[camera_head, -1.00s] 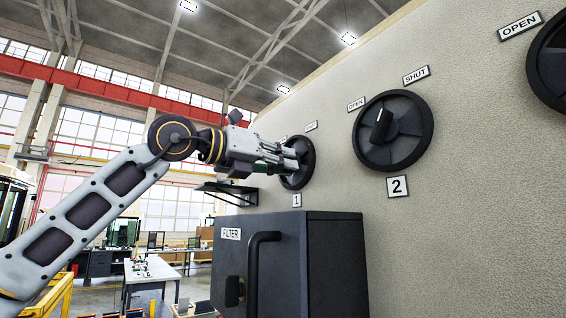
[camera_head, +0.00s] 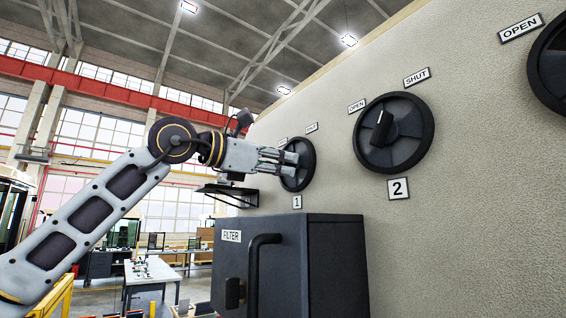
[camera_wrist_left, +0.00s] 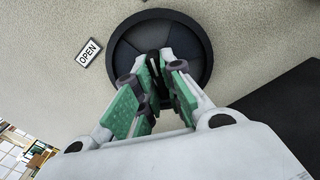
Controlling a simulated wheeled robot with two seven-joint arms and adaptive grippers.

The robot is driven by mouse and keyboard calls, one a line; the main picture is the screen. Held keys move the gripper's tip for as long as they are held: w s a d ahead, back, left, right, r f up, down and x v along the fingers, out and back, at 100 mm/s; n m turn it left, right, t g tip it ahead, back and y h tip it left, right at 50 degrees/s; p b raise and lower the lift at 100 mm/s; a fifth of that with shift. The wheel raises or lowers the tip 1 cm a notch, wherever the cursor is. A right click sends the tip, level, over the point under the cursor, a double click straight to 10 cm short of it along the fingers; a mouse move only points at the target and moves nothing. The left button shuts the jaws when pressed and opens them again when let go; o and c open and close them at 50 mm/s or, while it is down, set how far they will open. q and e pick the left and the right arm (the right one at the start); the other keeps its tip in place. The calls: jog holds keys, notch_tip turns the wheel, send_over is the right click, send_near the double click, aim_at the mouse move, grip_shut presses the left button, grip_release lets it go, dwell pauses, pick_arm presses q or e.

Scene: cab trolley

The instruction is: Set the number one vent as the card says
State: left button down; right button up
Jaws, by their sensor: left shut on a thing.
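The number one vent (camera_head: 303,165) is a round black dial on the beige wall, above the label "1" (camera_head: 297,202). It also shows in the left wrist view (camera_wrist_left: 192,43), with an OPEN label (camera_wrist_left: 89,52) at its upper left. A SHUT label (camera_head: 312,128) sits above it in the head view. My left gripper (camera_head: 284,160) is at the dial's face, its green-padded fingers (camera_wrist_left: 157,62) shut on the dial's central knob. The fingers hide most of the knob, so I cannot tell its exact pointing. The card and my right gripper are not in view.
The number two vent (camera_head: 394,132) is to the right, its knob tilted slightly, between OPEN and SHUT labels. A third dial (camera_head: 553,62) is cut off at the right edge. A dark FILTER box (camera_head: 335,265) with a handle juts out below. A small black shelf (camera_head: 228,194) is behind my wrist.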

pick_arm(q)
jog(key=shift+m, duration=0.6)
jog(key=c, duration=1.5)
grip_release()
jog(key=v, duration=1.2)
